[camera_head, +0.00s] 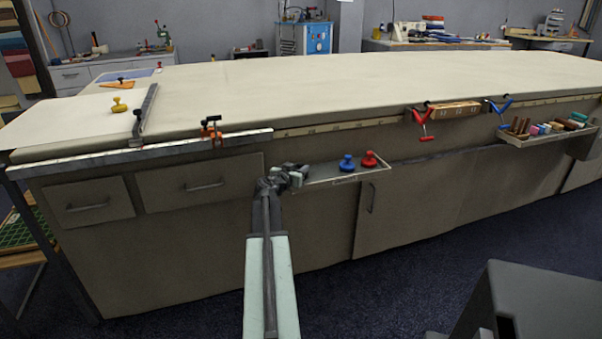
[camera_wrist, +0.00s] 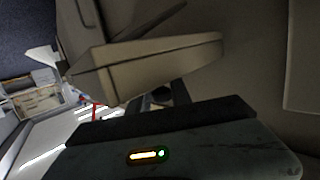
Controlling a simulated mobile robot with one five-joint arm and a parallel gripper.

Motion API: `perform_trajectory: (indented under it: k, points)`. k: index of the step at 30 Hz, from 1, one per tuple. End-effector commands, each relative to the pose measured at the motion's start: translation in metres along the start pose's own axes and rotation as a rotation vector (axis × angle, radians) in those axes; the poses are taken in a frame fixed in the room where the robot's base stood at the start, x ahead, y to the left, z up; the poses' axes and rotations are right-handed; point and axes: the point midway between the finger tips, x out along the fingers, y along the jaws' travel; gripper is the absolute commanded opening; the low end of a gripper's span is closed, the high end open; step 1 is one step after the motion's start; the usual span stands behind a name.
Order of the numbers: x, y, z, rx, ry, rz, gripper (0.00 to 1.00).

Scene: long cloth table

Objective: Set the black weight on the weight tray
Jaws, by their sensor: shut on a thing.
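The weight tray (camera_head: 330,181) is a shallow grey tray on the front of the table. A blue weight (camera_head: 347,163) and a red weight (camera_head: 369,160) stand in its right part. My gripper (camera_head: 289,177) is at the tray's left end, shut on a small dark thing that I take for the black weight (camera_head: 292,167). Its outline is hard to tell from the dark jaws. In the wrist view my gripper (camera_wrist: 175,105) fills the bottom and a pale tray (camera_wrist: 150,53) shows close above; the weight is mostly hidden there.
A yellow weight (camera_head: 119,105) stands on the cloth table (camera_head: 300,90) at the left. Orange (camera_head: 212,130), red (camera_head: 423,122) and blue (camera_head: 500,106) clamps sit along the front edge. Drawers (camera_head: 205,184) lie left of my arm. A spool tray (camera_head: 545,132) juts out at the right.

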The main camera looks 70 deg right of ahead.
Motion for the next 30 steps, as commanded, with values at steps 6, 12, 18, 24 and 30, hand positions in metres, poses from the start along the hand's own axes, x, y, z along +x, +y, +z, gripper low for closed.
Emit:
perform_trajectory:
  k: [6, 12, 18, 24, 30]
  points:
    - [0.001, 0.001, 0.002, 0.000, 0.000, 0.002, 0.44]
    - [0.002, 0.003, 0.002, 0.001, 0.000, 0.004, 0.47]
    - [-0.001, 0.004, -0.003, 0.001, 0.000, 0.004, 0.47]
    - [-0.048, 0.005, -0.003, 0.001, -0.001, 0.003, 0.47]
    - [-0.094, 0.006, -0.003, 0.001, 0.000, 0.004, 0.47]
